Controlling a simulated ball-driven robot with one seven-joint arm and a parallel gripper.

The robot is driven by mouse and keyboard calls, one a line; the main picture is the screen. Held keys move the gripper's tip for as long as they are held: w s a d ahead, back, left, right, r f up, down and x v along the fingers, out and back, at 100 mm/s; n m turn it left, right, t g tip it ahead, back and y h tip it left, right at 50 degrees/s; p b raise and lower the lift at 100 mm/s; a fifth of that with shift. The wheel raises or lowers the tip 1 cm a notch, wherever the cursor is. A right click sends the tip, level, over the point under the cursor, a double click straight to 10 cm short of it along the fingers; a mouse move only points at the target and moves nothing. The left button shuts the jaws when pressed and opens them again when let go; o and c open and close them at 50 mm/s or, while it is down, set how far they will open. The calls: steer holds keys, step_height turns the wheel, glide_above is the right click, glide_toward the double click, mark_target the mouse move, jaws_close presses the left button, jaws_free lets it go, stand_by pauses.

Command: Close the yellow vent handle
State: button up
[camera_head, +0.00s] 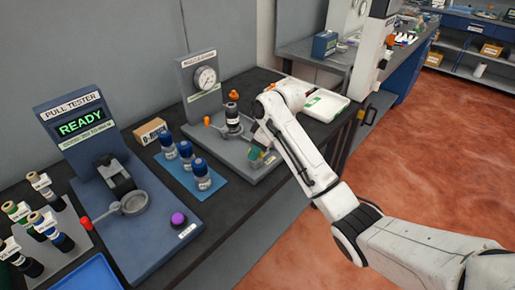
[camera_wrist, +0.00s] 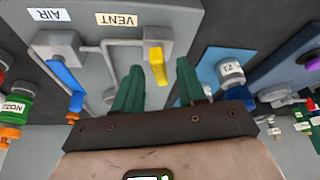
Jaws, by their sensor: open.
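The yellow vent handle (camera_wrist: 157,66) shows in the wrist view, below the VENT label (camera_wrist: 117,20), on a pale valve block with grey pipes. It points from its block toward my gripper. My gripper (camera_wrist: 159,82) is open, with its green fingers on either side of the handle's line. The handle appears between the fingertips, and I see no clear contact; the depth gap is hard to judge. In the head view my gripper (camera_head: 257,155) is low over the front right of the nozzle station base, and the handle cannot be made out there.
A blue handle (camera_wrist: 64,74) under the AIR label is left of the vent in the wrist view. A gauge (camera_head: 205,78) stands behind the station. Blue-capped bottles (camera_head: 201,172) stand to its left, with the pull tester (camera_head: 82,125) beyond. A white tray (camera_head: 325,106) is to the right.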

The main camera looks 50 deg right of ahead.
jaws_close()
steer(key=p, duration=0.1)
steer(key=m+p, duration=0.1)
steer(key=shift+a+r+m+p, duration=0.15)
steer(key=shift+r+m+p, duration=0.1)
steer(key=shift+m+p, duration=0.1)
steer(key=shift+f+m+h+p, duration=0.1)
steer(key=shift+m+h+p, duration=0.4)
steer(key=shift+m+p, duration=0.2)
steer(key=shift+f+m, duration=0.15)
steer(key=shift+m, duration=0.1)
jaws_free()
steer(key=v, duration=1)
steer(key=shift+s+r+b, duration=0.25)
steer(key=shift+r+b, duration=0.1)
steer(key=shift+b, duration=0.05)
